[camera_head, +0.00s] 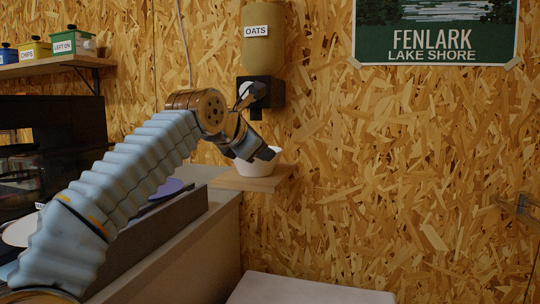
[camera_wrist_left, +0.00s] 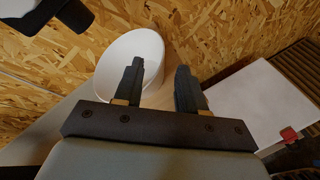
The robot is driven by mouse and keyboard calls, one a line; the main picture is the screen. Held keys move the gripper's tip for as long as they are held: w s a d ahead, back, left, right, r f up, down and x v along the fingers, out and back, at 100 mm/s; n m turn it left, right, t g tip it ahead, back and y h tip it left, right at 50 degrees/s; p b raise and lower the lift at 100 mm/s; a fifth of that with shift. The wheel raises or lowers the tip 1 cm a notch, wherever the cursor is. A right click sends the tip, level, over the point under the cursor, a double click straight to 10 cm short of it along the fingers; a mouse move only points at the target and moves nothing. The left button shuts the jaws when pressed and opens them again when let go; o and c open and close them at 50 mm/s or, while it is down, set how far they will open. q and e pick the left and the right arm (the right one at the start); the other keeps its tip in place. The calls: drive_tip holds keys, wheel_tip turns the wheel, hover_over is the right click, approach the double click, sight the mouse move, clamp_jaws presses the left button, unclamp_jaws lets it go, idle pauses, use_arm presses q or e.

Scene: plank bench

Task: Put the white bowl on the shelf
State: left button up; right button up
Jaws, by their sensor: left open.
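The white bowl (camera_head: 258,168) stands upright on a small wooden shelf (camera_head: 243,183) under the oats dispenser (camera_head: 263,42). My left gripper (camera_head: 257,155) is at the bowl, its fingers at the near right part of the rim. In the left wrist view the open fingers (camera_wrist_left: 161,88) are apart; one overlaps the right side of the bowl (camera_wrist_left: 118,58) and the other lies outside it. Whether either finger touches the bowl cannot be told. My right gripper is not in view.
The dispenser's black spout (camera_head: 264,91) hangs close above my gripper. A wall shelf (camera_head: 40,66) with labelled boxes is at the upper left. A counter (camera_head: 225,215) with a purple plate (camera_head: 166,188) lies below my arm. A white surface (camera_head: 305,290) is at the bottom.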

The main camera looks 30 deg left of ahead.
use_arm(q)
drive_tip(key=v, duration=0.5)
